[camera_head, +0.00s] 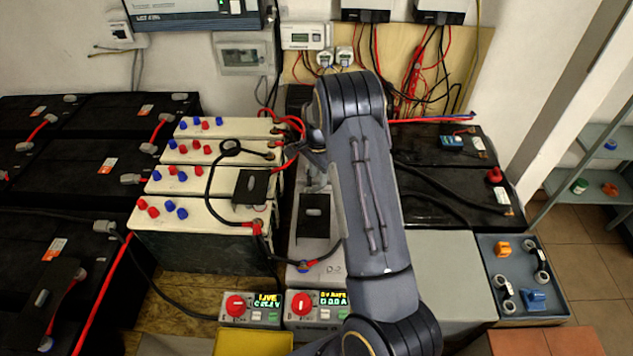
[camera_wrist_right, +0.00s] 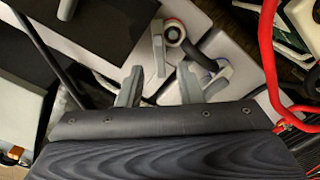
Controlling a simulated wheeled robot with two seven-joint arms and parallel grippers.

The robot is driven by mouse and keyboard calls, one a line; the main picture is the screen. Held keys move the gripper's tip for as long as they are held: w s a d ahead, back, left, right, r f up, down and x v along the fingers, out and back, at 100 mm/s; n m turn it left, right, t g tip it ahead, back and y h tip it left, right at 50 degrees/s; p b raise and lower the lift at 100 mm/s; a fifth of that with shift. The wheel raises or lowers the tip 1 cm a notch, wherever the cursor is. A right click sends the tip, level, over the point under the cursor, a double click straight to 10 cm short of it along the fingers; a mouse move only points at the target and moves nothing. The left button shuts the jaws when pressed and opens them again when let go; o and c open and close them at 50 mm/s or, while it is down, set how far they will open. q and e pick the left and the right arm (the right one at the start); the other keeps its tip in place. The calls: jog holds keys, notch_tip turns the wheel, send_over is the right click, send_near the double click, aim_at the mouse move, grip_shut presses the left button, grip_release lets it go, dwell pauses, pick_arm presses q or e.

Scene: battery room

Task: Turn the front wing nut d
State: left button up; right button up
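My right arm reaches in over a pale battery case (camera_head: 325,245) in the head view, and its forearm hides much of the case. My right gripper (camera_head: 312,150) is mostly hidden there. In the right wrist view my right gripper (camera_wrist_right: 160,86) has its two grey fingers apart, with nothing clearly held between them. A grey wing-shaped part (camera_wrist_right: 158,46) stands beside a red-ringed terminal (camera_wrist_right: 173,32), just beyond the fingers. A second grey wing-shaped part (camera_wrist_right: 216,80) lies close to the right finger. I cannot tell which is the front wing nut. My left gripper is not in view.
Cream batteries (camera_head: 205,222) with red and blue caps stand left. Red cable (camera_wrist_right: 270,60) loops close to the gripper's right. Two red-knob boxes (camera_head: 238,307) (camera_head: 302,305) sit in front. A grey tray (camera_head: 515,250) holds small parts at right.

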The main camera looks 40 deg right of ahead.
aim_at(318, 186)
jog(key=shift+f, duration=2)
grip_shut()
